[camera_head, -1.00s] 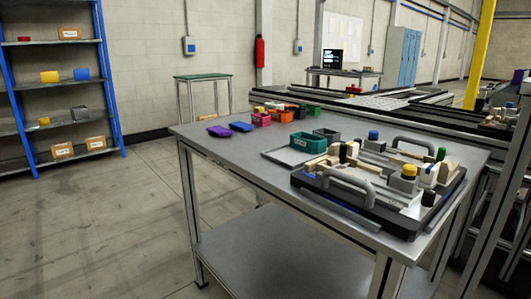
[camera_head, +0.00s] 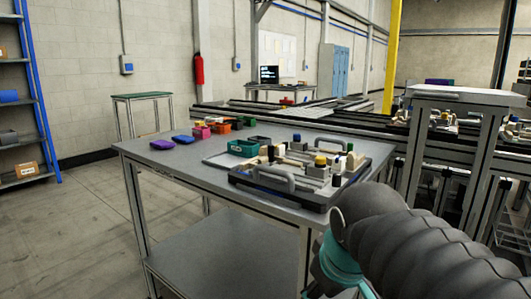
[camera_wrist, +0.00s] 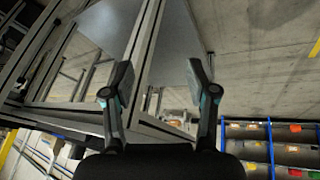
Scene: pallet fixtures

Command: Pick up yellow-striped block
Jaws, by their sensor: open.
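A dark pallet fixture (camera_head: 264,191) with two grey handles lies on the front right part of the metal table (camera_head: 190,168) in the head view. It carries several pale blocks and a grey block with a yellow round top (camera_head: 320,160). I cannot make out a yellow-striped block; the parts are too small to tell. My gripper (camera_wrist: 159,84) is open and empty in the wrist view, with its two fingers wide apart. Beyond them are metal frames and floor, with no block between them. In the head view the gripper is out of sight.
A green bin (camera_head: 242,148) stands behind the fixture. Purple (camera_head: 162,144) and blue (camera_head: 182,139) pieces and several coloured bins lie toward the table's far left. A taller stand (camera_head: 468,96) is at the right. A blue shelf (camera_head: 34,100) is at the left; open floor lies between.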

